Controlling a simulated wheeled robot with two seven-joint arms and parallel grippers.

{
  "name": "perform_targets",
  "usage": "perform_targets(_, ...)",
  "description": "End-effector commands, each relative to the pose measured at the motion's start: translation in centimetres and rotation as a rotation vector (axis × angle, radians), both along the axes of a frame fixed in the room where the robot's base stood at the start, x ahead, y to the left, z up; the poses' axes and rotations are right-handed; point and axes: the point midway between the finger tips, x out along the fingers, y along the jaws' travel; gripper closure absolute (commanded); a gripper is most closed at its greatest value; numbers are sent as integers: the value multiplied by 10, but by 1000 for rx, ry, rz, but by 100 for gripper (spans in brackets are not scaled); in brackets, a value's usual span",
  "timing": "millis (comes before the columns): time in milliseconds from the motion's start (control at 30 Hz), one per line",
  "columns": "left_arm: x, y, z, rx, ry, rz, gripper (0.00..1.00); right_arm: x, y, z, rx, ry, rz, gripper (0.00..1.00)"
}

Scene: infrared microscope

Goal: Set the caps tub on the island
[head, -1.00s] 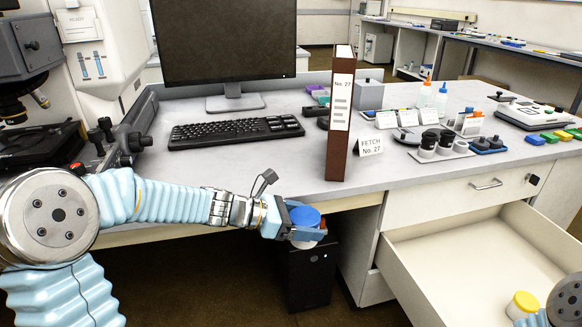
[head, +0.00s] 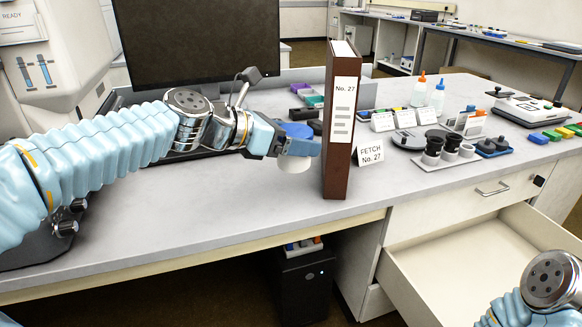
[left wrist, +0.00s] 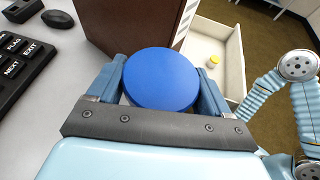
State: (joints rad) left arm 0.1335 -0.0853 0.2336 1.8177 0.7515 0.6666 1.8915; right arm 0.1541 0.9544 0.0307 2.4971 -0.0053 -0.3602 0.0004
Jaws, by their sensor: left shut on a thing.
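A white tub with a blue lid (head: 297,129) is held in my left gripper (head: 300,147), above the desk's front part, just left of the tall brown binder. Its white body (head: 296,166) shows below the fingers. I cannot read a label on it, so I cannot tell that it is the caps tub. In the left wrist view the lid (left wrist: 161,79) fills the space between the two fingers, with the binder close beyond. My right arm shows at the lower right, but its gripper is out of view. I cannot tell which surface is the island.
The binder No. 27 (head: 341,130) stands upright on the desk (head: 225,215), near a FETCH No. 27 card (head: 370,151). An open drawer (head: 450,262) juts out at right; a yellow-lidded tub (left wrist: 213,60) lies in it. The desk's front left is clear.

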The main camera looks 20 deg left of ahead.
Motion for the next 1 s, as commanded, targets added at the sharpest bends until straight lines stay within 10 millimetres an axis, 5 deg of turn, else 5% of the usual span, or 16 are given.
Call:
perform_targets(100, 33, 10, -16, -2, 4, 1, 53, 0, 0, 0, 0, 0, 0, 57)
perform_targets(300, 61, 20, -55, -2, 3, 0, 53, 0, 0, -10, -1, 0, -1, 57)
perform_targets(733, 79, 25, -102, -1, 1, -1, 53, 0, -1, -23, -2, 0, -4, 57)
perform_targets(1000, 78, 25, -105, 0, -1, -1, 53, 0, -1, -22, -2, -1, -4, 57)
